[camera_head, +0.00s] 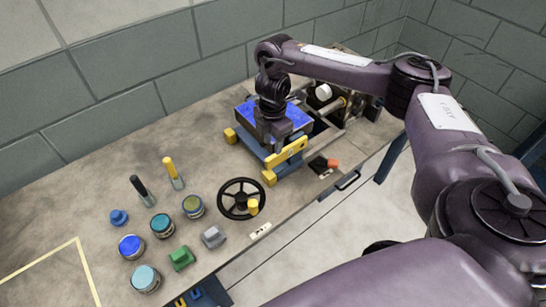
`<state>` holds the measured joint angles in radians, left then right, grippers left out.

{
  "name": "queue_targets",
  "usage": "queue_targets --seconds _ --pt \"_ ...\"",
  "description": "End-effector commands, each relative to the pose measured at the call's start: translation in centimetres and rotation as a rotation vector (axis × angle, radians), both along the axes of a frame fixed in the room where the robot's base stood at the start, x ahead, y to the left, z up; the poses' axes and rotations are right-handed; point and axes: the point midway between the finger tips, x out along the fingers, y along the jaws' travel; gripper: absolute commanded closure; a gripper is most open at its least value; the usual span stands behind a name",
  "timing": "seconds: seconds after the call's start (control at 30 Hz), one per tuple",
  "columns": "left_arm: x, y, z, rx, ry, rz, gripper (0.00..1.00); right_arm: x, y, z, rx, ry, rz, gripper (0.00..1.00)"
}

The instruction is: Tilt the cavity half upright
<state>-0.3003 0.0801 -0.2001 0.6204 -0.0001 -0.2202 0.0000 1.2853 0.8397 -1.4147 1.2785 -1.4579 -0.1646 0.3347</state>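A block with a bright blue top (298,115), which looks like the cavity half, sits in a blue and yellow fixture (285,159) at the centre right of the bench. It looks flat rather than upright. My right gripper (273,139) points down over the block's near side, just behind the fixture's yellow front bar. Its fingertips are hidden from this angle, so I cannot tell whether it is open or touching the block. My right arm covers part of the block. My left gripper is not in view.
A black handwheel (240,199) with a yellow knob stands in front of the fixture. Several paint-like tins (146,278) and small green and grey blocks are at front left. Two upright handled tools (172,172) stand behind them. The back left bench is clear. Metal rails (330,108) lie right.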

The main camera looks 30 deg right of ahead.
Motion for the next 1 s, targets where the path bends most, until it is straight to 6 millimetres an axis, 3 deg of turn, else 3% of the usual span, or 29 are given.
queue_targets --seconds 0.5,0.87,1.0 --pt "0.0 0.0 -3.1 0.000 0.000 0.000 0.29 -0.1 0.0 -7.1 0.002 0.004 -0.002 0.64" --pt "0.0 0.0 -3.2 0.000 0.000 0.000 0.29 0.0 -0.1 -7.6 0.000 0.002 -0.002 0.64" --pt "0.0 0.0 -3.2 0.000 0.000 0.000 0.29 0.0 -0.1 -7.6 0.000 0.002 -0.002 0.78"
